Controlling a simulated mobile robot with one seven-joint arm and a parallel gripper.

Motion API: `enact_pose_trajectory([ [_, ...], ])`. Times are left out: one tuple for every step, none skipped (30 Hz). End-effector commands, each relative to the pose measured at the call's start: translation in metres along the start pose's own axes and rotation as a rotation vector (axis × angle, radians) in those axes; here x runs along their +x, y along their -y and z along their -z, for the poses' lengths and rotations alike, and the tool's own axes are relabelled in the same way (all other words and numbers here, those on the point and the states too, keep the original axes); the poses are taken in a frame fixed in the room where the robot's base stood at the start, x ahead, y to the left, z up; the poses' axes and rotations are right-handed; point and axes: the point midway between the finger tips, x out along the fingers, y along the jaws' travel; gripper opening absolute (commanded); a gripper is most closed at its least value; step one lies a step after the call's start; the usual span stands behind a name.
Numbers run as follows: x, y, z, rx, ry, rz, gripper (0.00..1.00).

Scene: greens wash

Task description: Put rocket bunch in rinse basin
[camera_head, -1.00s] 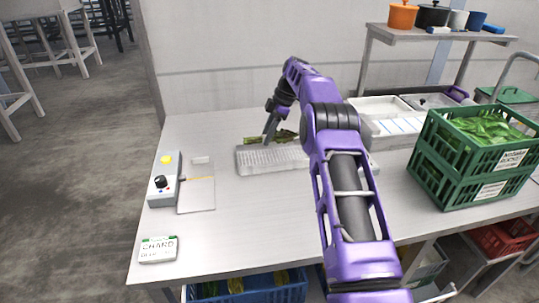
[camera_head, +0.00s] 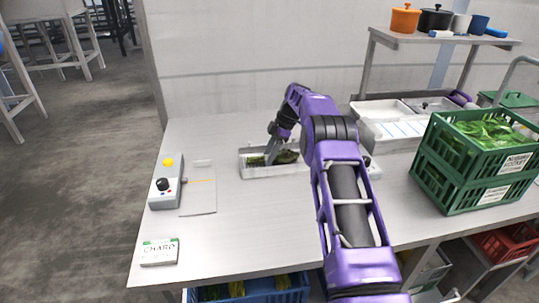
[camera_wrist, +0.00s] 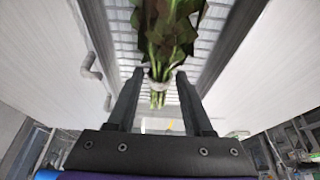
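The rocket bunch (camera_head: 290,157), dark leaves with pale green stems and a light band, lies low inside a long, shallow grey basin (camera_head: 322,171) on the bench. In the wrist view the bunch (camera_wrist: 160,45) has its leaves at the top and stems toward me, with the slatted basin floor under it. My gripper (camera_head: 274,156) reaches down into the basin at the middle of the bunch and hides part of it. In the wrist view my gripper's fingers (camera_wrist: 160,75) stand apart on either side of the stems, with gaps visible on both sides.
Stacked green crates (camera_head: 462,190) of greens stand at right. White sinks (camera_head: 380,110) are behind. The front bench middle is clear.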

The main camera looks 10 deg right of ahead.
Motion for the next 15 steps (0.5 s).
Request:
enact_pose_trajectory([
  [0.000,0.000,0.000,0.000,0.000,0.000,0.62],
  [0.000,0.000,0.000,0.000,0.000,0.000,0.68],
  [0.000,0.000,0.000,0.000,0.000,0.000,0.69],
  [0.000,0.000,0.000,0.000,0.000,0.000,0.69],
  [0.000,0.000,0.000,0.000,0.000,0.000,0.69],
  [-0.001,0.000,0.000,0.000,0.000,0.000,0.69],
  [-0.001,0.000,0.000,0.000,0.000,0.000,0.69],
  [-0.001,0.000,0.000,0.000,0.000,0.000,0.69],
  [-0.001,0.000,0.000,0.000,0.000,0.000,0.69],
  [-0.001,0.000,0.000,0.000,0.000,0.000,0.69],
  [-0.001,0.000,0.001,0.000,0.000,0.000,0.69],
  [-0.003,0.000,0.001,0.000,0.000,0.000,0.69],
  [-0.005,0.000,0.002,0.000,0.000,0.000,0.69],
  [-0.007,0.000,0.002,0.000,0.000,-0.001,0.69],
  [-0.011,-0.001,0.001,0.000,0.000,-0.002,0.69],
])
